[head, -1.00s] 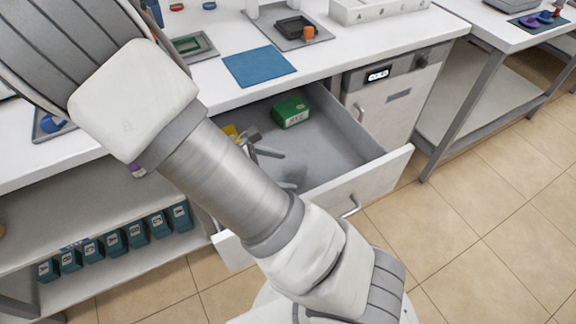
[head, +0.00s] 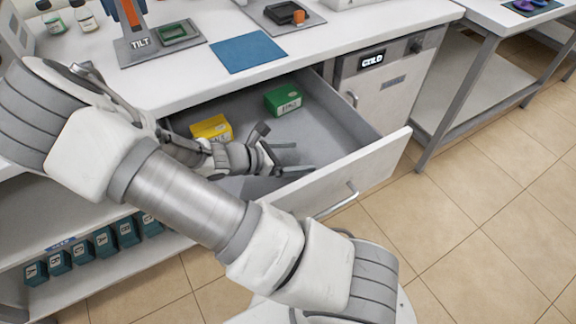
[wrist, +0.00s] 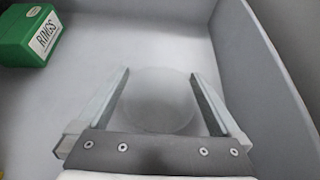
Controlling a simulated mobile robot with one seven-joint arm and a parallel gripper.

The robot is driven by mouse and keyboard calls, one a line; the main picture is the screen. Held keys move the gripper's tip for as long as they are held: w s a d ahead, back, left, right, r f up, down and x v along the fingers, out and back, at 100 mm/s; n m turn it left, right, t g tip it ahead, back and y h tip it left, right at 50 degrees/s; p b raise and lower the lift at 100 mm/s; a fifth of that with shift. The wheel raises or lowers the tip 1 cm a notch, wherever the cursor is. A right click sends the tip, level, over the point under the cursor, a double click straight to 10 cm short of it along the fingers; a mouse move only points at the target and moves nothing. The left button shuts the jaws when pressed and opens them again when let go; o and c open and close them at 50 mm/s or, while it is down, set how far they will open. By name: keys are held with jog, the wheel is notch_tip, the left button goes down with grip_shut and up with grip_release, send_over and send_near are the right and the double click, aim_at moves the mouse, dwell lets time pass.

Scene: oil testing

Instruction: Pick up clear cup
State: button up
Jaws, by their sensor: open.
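The clear cup (wrist: 158,102) shows in the wrist view as a faint, round, see-through shape over the grey drawer floor. It lies between the two fingers of my gripper (wrist: 159,72), with a finger on each side. The fingers are open and spread. I cannot tell whether either finger touches the cup, or how high the fingers are along it. In the head view my gripper (head: 292,158) is inside the open drawer, pointing right. I cannot make out the cup there.
The drawer (head: 365,170) is pulled out, with its front panel and side walls around my gripper. A green box (head: 284,98) and a yellow box (head: 211,129) stand in it at the back and left. The green box also shows in the wrist view (wrist: 25,38). The countertop (head: 330,50) is above.

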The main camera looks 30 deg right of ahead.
jog(key=shift+d+f, duration=0.15)
jog(key=shift+d, duration=0.1)
jog(key=c, duration=1.3)
